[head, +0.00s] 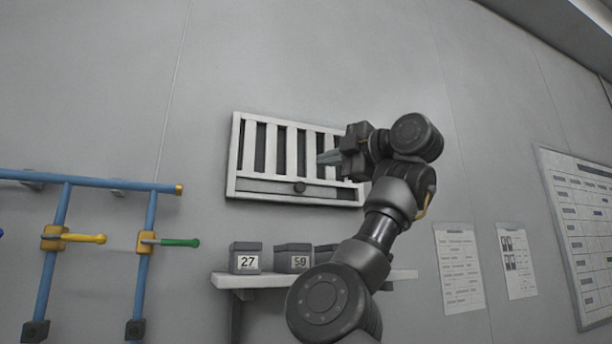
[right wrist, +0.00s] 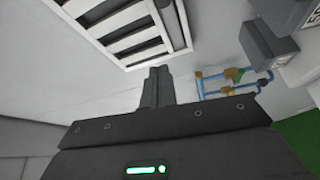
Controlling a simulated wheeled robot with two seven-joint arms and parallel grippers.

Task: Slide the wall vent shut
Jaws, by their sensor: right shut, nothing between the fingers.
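The white wall vent (head: 246,158) is mounted on the grey wall, with upright slats and dark gaps between them. My right gripper (head: 322,158) is in front of the vent, above and right of the knob, shut and empty. My arm hides the vent's right part. In the right wrist view the vent (right wrist: 172,22) shows at the top, and the shut fingers (right wrist: 156,75) point toward the wall beside it. My left gripper is not in view.
Below the vent a white shelf (head: 250,281) holds dark boxes, one labelled 27 (head: 245,259) and one labelled 59 (head: 293,258). Blue pipes (head: 148,260) with yellow and green valve handles are at left. Papers (head: 458,267) and a large chart (head: 585,225) hang at right.

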